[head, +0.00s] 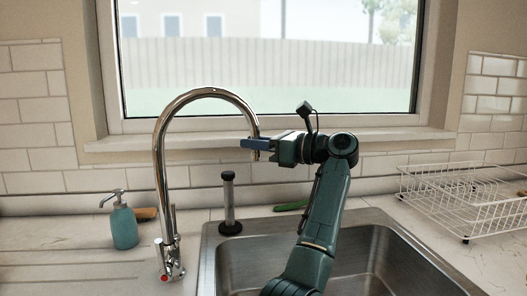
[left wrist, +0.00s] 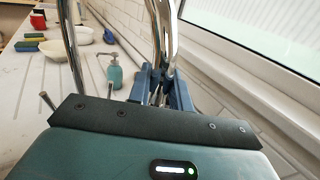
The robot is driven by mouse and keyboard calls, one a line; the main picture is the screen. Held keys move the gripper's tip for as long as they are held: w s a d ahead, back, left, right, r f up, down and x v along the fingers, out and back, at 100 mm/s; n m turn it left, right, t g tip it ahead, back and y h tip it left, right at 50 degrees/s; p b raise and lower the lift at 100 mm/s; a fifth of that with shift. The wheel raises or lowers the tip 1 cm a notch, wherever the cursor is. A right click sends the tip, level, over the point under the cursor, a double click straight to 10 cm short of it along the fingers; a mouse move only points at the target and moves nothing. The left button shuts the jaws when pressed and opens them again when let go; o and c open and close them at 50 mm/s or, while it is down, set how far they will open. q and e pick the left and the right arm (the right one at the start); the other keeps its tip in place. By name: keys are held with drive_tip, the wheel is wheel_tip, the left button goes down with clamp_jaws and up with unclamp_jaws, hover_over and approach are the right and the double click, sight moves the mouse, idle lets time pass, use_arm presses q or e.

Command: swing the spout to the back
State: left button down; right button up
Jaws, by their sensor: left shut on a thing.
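The chrome gooseneck spout (head: 160,160) rises from the tap base at the left of the sink, arches over and points right, its end in front of the window sill. My left gripper (head: 256,148) is shut on the down-turned end of the spout. In the left wrist view the blue fingers of my left gripper (left wrist: 165,88) close around the chrome tube, and part of the spout (left wrist: 166,30) rises above them. The fingertips' far contact is partly hidden. My right gripper is in neither view.
The steel sink (head: 362,250) lies beneath my arm. A teal soap bottle (head: 124,227) stands left of the tap. A dark-based upright cylinder (head: 229,200) stands behind the sink, near a green item (head: 291,206). A white wire rack (head: 465,200) is at right. The window sill (head: 380,136) runs behind.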

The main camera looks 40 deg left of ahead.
use_arm(q)
drive_tip(key=w+a, duration=0.1)
drive_tip(key=a, duration=0.7)
drive_tip(key=shift+a, duration=0.3)
drive_tip(key=shift+r, duration=0.1)
drive_tip(key=c, duration=1.3)
unclamp_jaws()
drive_tip(key=b+v, duration=0.1)
drive_tip(key=v, duration=1.2)
drive_tip(key=shift+d, duration=0.1)
